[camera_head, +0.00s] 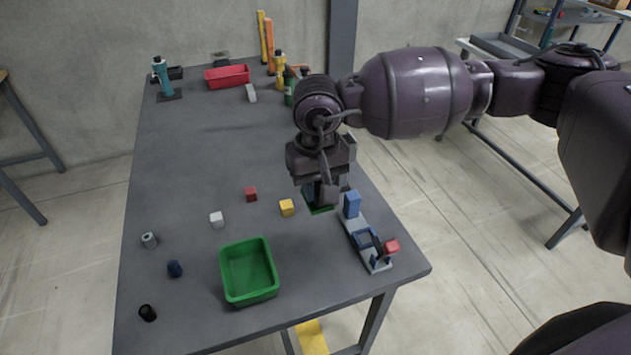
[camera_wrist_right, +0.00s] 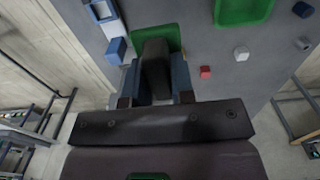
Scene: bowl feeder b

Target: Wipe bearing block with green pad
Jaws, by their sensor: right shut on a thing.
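My right gripper (camera_head: 322,190) points down at the table's right side. In the right wrist view, it (camera_wrist_right: 155,85) is shut on a dark upright piece that seems to be the grip of the green pad. The flat green pad (camera_head: 319,209) shows just below the fingers; it also shows in the right wrist view (camera_wrist_right: 172,38). Blue surfaces show on both sides of the dark piece; I cannot tell whether they belong to a bearing block. The pad's underside and any contact there are hidden. My left gripper is not in view.
A grey fixture (camera_head: 377,264) with a blue block (camera_head: 352,204) and a red-tipped clamp stands close by. Yellow (camera_head: 287,207), red (camera_head: 251,194) and white (camera_head: 217,220) cubes and a green bin (camera_head: 249,297) lie to the left. The table's middle back is clear.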

